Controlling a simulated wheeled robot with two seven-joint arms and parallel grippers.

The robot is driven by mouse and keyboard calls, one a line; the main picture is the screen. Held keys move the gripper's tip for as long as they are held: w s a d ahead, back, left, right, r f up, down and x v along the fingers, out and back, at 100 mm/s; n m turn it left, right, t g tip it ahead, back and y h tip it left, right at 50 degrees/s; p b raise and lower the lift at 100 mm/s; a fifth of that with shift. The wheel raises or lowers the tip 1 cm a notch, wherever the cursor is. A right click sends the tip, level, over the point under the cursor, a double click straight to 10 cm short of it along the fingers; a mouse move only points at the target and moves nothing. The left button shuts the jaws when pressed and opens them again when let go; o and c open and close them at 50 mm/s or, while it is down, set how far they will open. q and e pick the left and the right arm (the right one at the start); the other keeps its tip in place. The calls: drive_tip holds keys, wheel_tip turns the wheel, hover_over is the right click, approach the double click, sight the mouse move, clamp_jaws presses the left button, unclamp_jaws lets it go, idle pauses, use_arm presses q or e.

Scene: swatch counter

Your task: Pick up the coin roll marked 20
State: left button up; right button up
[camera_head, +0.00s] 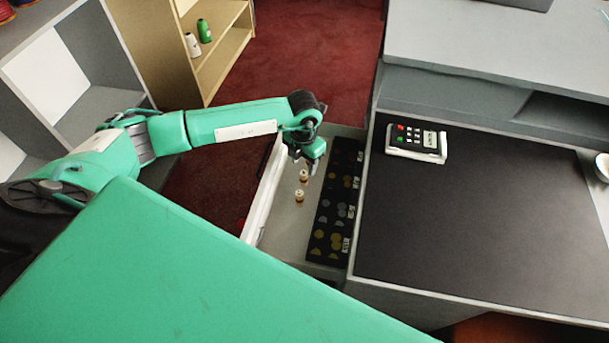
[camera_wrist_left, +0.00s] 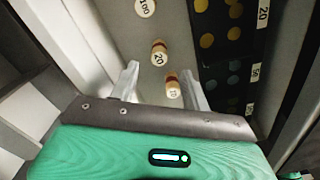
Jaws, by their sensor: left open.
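The coin roll marked 20 (camera_wrist_left: 159,52) stands in the drawer, pale-topped with a brown band. In the left wrist view it is just beyond my left gripper (camera_wrist_left: 160,78), roughly midway across the jaw gap. My left gripper is open and holds nothing. Another roll (camera_wrist_left: 173,88) shows between the fingers, close to the right one; its mark is hard to read. A roll marked 100 (camera_wrist_left: 145,8) is at the top edge. In the head view my left gripper (camera_head: 308,166) hangs over the drawer, above two small rolls whose marks I cannot read. My right gripper is out of view.
The open drawer (camera_head: 268,222) has a white front on the left and a black coin tray (camera_head: 318,222) on the right. The dark counter mat (camera_head: 470,220) bears a keypad terminal (camera_head: 416,140). A wooden shelf (camera_head: 228,50) stands behind.

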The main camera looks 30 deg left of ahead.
sight(304, 173)
use_arm(q)
wheel_tip(304, 173, down, 3)
drive_tip(key=shift+w+r, duration=0.1)
drive_tip(key=shift+r, duration=0.05)
drive_tip(key=shift+f, duration=0.45)
wheel_tip(304, 173, down, 2)
drive_tip(key=shift+f+p, duration=0.25)
drive_tip(key=shift+p, duration=0.25)
wheel_tip(304, 173, down, 2)
drive_tip(key=shift+f, duration=0.1)
clamp_jaws()
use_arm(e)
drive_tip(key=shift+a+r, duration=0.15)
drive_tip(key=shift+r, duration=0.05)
